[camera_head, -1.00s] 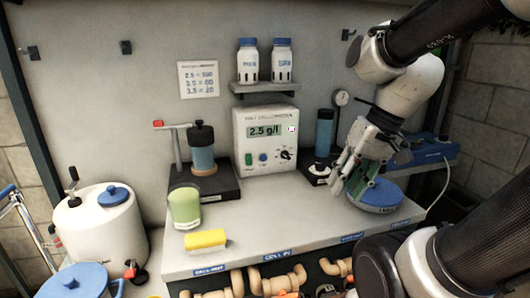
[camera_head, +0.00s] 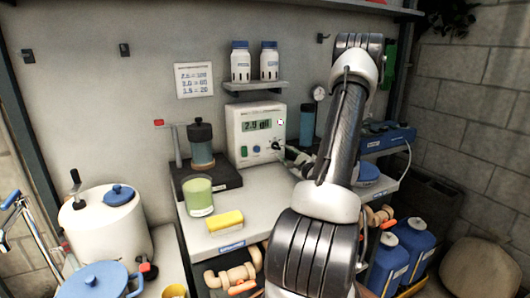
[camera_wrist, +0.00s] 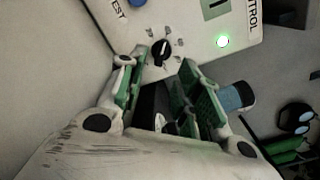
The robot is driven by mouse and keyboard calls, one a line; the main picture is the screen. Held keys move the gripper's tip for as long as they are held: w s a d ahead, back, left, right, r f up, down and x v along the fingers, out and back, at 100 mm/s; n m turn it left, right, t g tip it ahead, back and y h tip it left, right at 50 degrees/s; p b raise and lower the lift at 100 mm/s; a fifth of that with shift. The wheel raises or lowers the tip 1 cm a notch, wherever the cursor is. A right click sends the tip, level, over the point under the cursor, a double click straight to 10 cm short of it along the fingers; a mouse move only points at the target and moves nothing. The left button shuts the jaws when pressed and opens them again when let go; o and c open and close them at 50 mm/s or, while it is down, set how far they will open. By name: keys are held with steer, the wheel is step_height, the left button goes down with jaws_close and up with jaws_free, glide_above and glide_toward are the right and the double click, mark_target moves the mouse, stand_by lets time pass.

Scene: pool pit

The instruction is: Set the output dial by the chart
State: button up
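The white control box (camera_head: 258,133) stands at the back of the bench. Its green screen (camera_head: 257,125) seems to read about 2.5 g/l. The black output dial (camera_head: 276,145) is low on the box's right side; in the wrist view the dial (camera_wrist: 163,50) shows a pale pointer line among small printed marks. The chart (camera_head: 194,80) hangs on the wall with three lines, too blurred to read surely. My gripper (camera_wrist: 161,82) is open and empty, its green-padded fingers just short of the dial, one to each side.
A shelf (camera_head: 255,87) with two white bottles is above. A green cup (camera_head: 198,195) and yellow sponge (camera_head: 225,221) stand on the bench at left. A dark base with a blue-grey cylinder (camera_head: 202,152) is left of the box.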

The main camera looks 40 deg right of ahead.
mark_target(279, 148)
steer(key=x, duration=0.7)
steer(key=shift+w+d, duration=0.25)
steer(key=shift+w, duration=0.1)
steer(key=c, duration=0.7)
